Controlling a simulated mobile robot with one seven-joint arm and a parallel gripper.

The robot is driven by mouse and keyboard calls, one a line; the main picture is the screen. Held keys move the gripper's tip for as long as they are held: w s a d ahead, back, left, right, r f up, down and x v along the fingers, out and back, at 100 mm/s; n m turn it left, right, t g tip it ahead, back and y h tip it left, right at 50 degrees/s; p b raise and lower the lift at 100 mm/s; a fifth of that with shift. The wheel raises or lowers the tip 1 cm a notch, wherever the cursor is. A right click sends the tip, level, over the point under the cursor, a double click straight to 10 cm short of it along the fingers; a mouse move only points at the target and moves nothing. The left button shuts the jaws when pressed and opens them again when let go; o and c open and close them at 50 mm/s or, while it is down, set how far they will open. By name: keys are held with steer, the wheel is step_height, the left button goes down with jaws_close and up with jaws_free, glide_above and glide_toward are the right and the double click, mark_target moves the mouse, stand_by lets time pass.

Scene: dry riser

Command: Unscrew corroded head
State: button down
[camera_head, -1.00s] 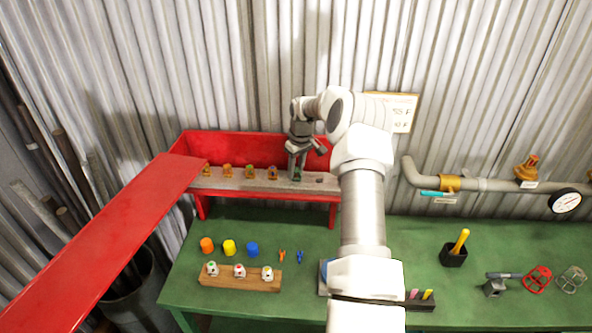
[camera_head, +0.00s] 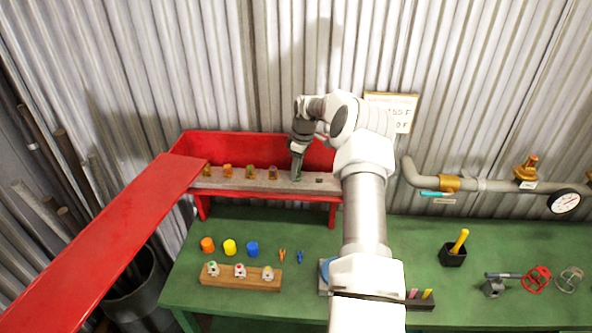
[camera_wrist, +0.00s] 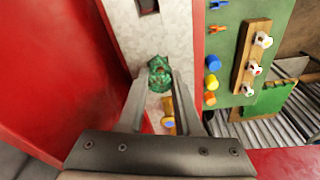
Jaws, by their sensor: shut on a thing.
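The corroded head (camera_wrist: 159,73) is green and rough, and in the wrist view it sits between my fingers over the grey bar (camera_wrist: 131,25). My gripper (camera_wrist: 160,80) is shut on it. In the head view my gripper (camera_head: 297,176) points down at the right part of the grey bar (camera_head: 212,180) and hides most of the head. I cannot tell whether the head is still seated in the bar. Several brass heads, one of them here (camera_head: 250,171), stand in a row to the left.
A red panel (camera_head: 130,235) slopes at the left. On the green bench (camera_head: 320,225) are coloured caps (camera_head: 229,247), a wooden block (camera_head: 240,283) with white-bodied heads, and a black holder (camera_head: 453,256). A grey pipe (camera_head: 490,185) with a gauge (camera_head: 564,201) runs along the right wall.

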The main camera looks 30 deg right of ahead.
steer(key=n, duration=0.5)
steer(key=shift+n+g+y, duration=0.3)
steer(key=shift+n, duration=0.6)
steer(key=n, duration=0.4)
steer(key=shift+g, duration=0.4)
steer(key=shift+s+r+n, duration=0.2)
steer(key=shift+r+n, duration=0.05)
steer(key=shift+n, duration=0.05)
